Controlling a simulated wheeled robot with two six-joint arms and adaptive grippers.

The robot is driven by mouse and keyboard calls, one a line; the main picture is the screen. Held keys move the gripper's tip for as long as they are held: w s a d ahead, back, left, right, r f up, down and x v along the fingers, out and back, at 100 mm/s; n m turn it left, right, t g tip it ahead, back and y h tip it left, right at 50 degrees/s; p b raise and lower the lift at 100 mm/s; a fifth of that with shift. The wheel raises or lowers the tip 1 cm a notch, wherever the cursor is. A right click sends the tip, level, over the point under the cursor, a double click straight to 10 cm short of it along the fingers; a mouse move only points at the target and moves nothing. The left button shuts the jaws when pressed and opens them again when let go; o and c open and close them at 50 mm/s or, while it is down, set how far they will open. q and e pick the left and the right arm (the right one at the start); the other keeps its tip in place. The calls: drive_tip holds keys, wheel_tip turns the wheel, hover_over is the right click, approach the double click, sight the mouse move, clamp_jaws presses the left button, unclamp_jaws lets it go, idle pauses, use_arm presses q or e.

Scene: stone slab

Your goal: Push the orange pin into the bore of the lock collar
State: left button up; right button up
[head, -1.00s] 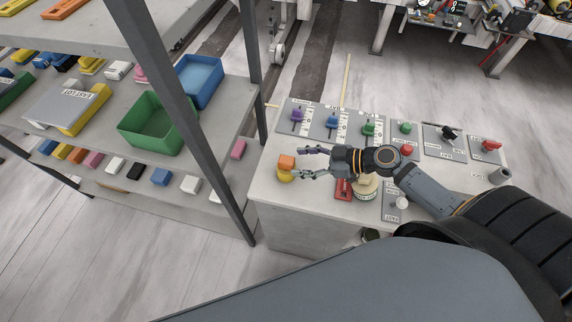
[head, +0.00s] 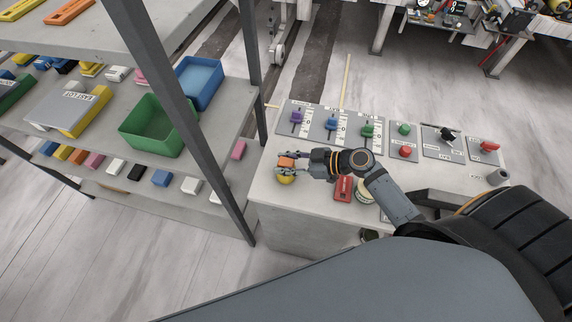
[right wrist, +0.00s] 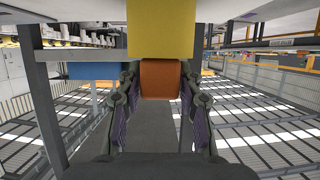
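The orange pin (head: 287,162) stands at the left end of the stone slab, on top of the yellow lock collar (head: 286,179). My right gripper (head: 284,163) reaches in from the right, with its fingers around the pin. In the right wrist view the orange pin (right wrist: 160,80) lies between the two open fingers (right wrist: 160,92), with narrow gaps at its sides. The yellow collar (right wrist: 160,32) fills the top of that view. The bore is hidden, and how deep the pin sits cannot be told. My left gripper is not in view.
A row of panels with purple, blue and green sliders (head: 367,131), buttons, a black knob (head: 447,134) and a red switch (head: 489,147) lines the slab's back. A red block (head: 344,188) lies near my right arm. A shelf rack (head: 225,160) stands left of the slab.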

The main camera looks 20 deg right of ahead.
clamp_jaws()
